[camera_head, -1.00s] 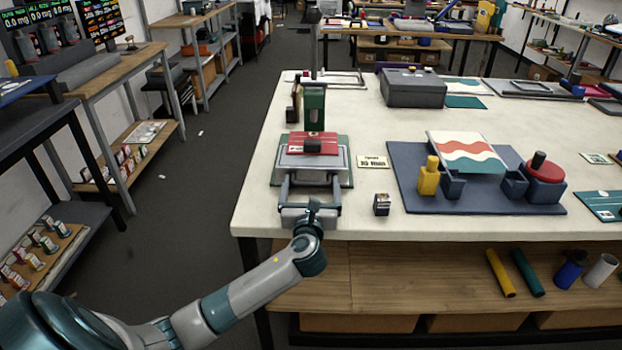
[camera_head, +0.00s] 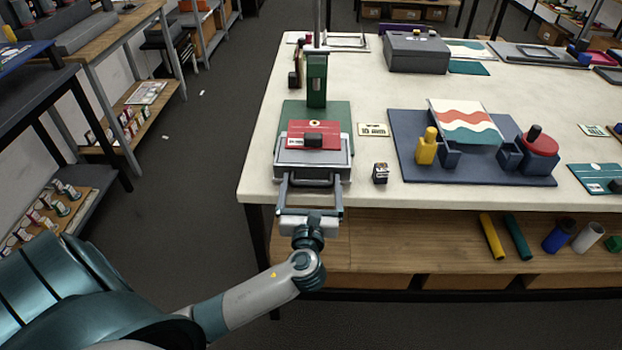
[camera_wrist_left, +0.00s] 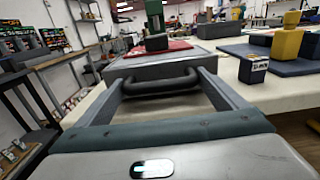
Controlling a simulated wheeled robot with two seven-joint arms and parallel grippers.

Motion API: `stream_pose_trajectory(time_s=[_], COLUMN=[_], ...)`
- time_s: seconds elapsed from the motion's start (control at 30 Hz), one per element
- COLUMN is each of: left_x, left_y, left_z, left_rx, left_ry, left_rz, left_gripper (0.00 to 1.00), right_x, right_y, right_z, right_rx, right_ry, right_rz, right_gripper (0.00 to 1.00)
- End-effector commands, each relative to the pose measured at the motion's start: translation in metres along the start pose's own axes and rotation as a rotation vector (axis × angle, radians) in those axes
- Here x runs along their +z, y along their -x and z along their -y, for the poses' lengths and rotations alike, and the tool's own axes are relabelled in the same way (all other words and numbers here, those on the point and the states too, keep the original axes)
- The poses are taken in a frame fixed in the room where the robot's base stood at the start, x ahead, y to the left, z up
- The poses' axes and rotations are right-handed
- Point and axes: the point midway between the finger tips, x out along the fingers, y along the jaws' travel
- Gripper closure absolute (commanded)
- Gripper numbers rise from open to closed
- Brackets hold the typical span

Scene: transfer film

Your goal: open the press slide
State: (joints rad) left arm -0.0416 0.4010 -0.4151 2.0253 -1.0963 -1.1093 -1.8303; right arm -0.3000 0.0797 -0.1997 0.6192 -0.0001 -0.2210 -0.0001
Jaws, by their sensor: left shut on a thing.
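The press slide (camera_head: 290,160) is a grey tray at the front of the green press base (camera_head: 293,110), by the table's near edge. A red card (camera_head: 328,128) with a black block (camera_head: 313,140) lies on it. The green press post (camera_head: 316,80) stands behind. My left gripper (camera_head: 311,184) is shut on the slide's dark handle (camera_wrist_left: 160,84), with its fingers at either side of the bar. A strip of green base shows behind the slide. My right gripper is in neither view.
Right of the press are a small black box (camera_head: 380,173), a label card (camera_head: 374,129) and a blue fixture board (camera_head: 408,150) with a wavy print (camera_head: 465,125). A grey box (camera_head: 415,55) stands farther back. A lower shelf (camera_head: 390,232) is under the table (camera_head: 365,95).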

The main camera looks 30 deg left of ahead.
Motion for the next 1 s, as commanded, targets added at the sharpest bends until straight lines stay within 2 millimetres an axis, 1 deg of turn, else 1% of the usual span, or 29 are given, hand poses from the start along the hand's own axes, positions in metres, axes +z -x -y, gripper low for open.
stream_pose_trajectory(time_s=[0.03, 0.07, 0.1, 0.53, 0.67, 0.77, 0.87, 1.0], left_x=[0.000, 0.000, 0.000, 0.000, 0.000, -0.001, -0.002, -0.003], left_y=[0.001, 0.000, 0.000, 0.000, 0.003, 0.009, 0.019, 0.040], left_z=[0.002, 0.002, 0.002, 0.001, 0.001, 0.001, 0.001, 0.001], left_rx=[-0.007, -0.007, -0.006, -0.002, -0.002, -0.003, -0.003, -0.003], left_ry=[0.003, 0.004, 0.003, 0.001, 0.002, 0.003, 0.003, 0.003], left_rz=[-0.001, -0.001, -0.001, 0.000, 0.000, 0.000, -0.002, -0.003], left_gripper=[0.49, 0.06, 0.02, 0.02, 0.02, 0.02, 0.02, 0.02], right_x=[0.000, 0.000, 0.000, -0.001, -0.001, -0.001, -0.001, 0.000], right_y=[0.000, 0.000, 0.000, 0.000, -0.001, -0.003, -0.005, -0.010], right_z=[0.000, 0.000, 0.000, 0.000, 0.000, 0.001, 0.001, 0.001], right_rx=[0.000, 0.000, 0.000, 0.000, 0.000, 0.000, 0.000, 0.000], right_ry=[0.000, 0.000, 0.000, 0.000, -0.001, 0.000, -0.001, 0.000], right_rz=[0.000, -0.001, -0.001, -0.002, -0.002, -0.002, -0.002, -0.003], right_gripper=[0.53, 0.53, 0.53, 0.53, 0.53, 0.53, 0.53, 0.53])
